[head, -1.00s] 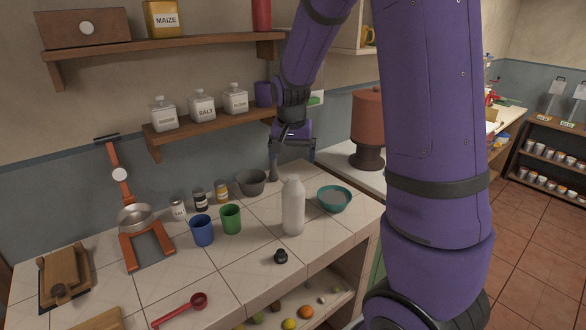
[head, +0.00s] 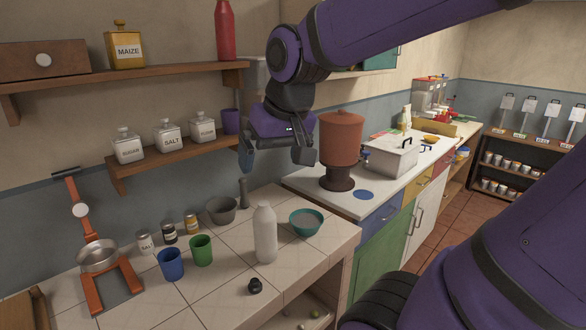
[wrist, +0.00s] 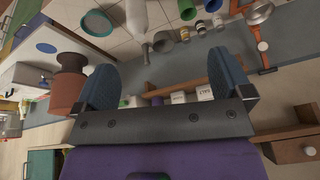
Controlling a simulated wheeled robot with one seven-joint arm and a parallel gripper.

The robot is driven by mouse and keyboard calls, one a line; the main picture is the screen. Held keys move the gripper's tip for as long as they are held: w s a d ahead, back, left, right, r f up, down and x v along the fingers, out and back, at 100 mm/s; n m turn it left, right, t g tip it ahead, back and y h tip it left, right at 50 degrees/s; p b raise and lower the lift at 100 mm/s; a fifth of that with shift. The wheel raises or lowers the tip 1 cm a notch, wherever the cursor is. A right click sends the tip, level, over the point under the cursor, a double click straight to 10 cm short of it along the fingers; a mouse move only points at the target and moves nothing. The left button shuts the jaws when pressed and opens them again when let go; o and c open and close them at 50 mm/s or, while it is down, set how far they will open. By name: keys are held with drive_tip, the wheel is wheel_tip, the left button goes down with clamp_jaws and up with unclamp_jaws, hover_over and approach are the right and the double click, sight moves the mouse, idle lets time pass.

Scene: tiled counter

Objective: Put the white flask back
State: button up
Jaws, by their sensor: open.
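The white flask (head: 265,236) stands upright and uncapped-looking on the tiled counter, near its front right part. A small black stopper-like piece (head: 255,286) lies in front of it. The flask also shows at the top of the wrist view (wrist: 137,18). My gripper (head: 276,158) is open and empty, held in the air above and behind the flask, near the right end of the lower shelf. In the wrist view both blue fingers stand wide apart (wrist: 165,78) with nothing held between them.
A teal bowl (head: 306,222) is right of the flask, a grey mortar (head: 221,210) behind it, and green (head: 201,250) and blue (head: 171,264) cups left. The lower shelf (head: 175,163) holds labelled jars and a purple cup (head: 231,121). A brown urn (head: 341,140) stands right of my gripper.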

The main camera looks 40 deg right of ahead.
drive_tip(key=s+a+n+t, duration=0.1)
drive_tip(key=s+a+n, duration=0.1)
drive_tip(key=s, duration=0.6)
drive_tip(key=shift+a+r, duration=0.25)
drive_tip(key=shift+r, duration=0.2)
